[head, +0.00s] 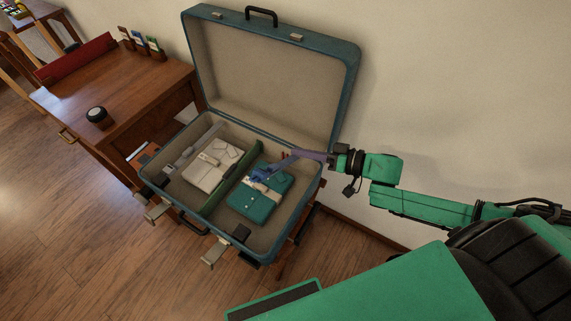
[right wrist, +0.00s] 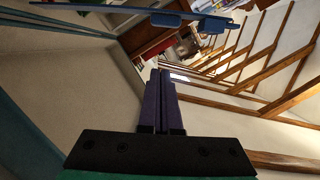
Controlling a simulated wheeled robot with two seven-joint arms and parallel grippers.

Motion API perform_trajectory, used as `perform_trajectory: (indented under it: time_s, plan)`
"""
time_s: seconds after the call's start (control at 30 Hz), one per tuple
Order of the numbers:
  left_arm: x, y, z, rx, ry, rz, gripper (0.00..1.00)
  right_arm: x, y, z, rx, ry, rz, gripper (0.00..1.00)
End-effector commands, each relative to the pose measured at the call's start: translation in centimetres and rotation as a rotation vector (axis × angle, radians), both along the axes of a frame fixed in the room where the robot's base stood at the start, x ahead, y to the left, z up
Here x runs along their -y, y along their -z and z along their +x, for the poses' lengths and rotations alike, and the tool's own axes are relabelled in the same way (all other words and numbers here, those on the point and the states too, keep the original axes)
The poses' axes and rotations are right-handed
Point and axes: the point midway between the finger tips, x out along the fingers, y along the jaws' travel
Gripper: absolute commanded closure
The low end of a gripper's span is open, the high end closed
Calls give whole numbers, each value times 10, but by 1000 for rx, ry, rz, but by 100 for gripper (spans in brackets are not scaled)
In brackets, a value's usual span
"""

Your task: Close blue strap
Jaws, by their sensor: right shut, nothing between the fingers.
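An open blue suitcase (head: 349,95) has its lid up against the wall. In its right compartment lies a folded teal garment (head: 247,207) with a beige band across it. The blue strap (head: 262,174) lies bunched over the garment's upper part, and a piece runs up toward my right gripper (head: 294,153). The purple fingers are shut and empty, beside the strap; I cannot tell whether they touch it. In the right wrist view, the shut fingers (right wrist: 160,72) point away, and blue pieces (right wrist: 166,20) at the top may be strap parts. My left gripper is not in view.
A green divider (head: 231,178) separates the compartments; folded beige clothing (head: 213,165) lies in the left one. Open latches (head: 214,250) stick out at the front rim. A wooden desk (head: 115,75) with a dark round object (head: 97,115) stands left. The wall is close behind.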

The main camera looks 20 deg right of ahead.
Motion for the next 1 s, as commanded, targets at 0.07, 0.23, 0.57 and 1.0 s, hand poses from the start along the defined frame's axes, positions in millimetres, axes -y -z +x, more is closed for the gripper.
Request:
perform_trajectory:
  time_s: [0.07, 0.23, 0.57, 1.0]
  plan:
    - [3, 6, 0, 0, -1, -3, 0, -13, 3, 12, 6, -1, 3, 100]
    - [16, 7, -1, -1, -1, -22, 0, -36, 17, 23, -4, 0, 3, 100]
    - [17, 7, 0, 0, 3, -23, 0, -48, 40, 11, 0, 0, 0, 100]
    - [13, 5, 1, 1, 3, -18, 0, -51, 43, 8, 17, 0, -20, 100]
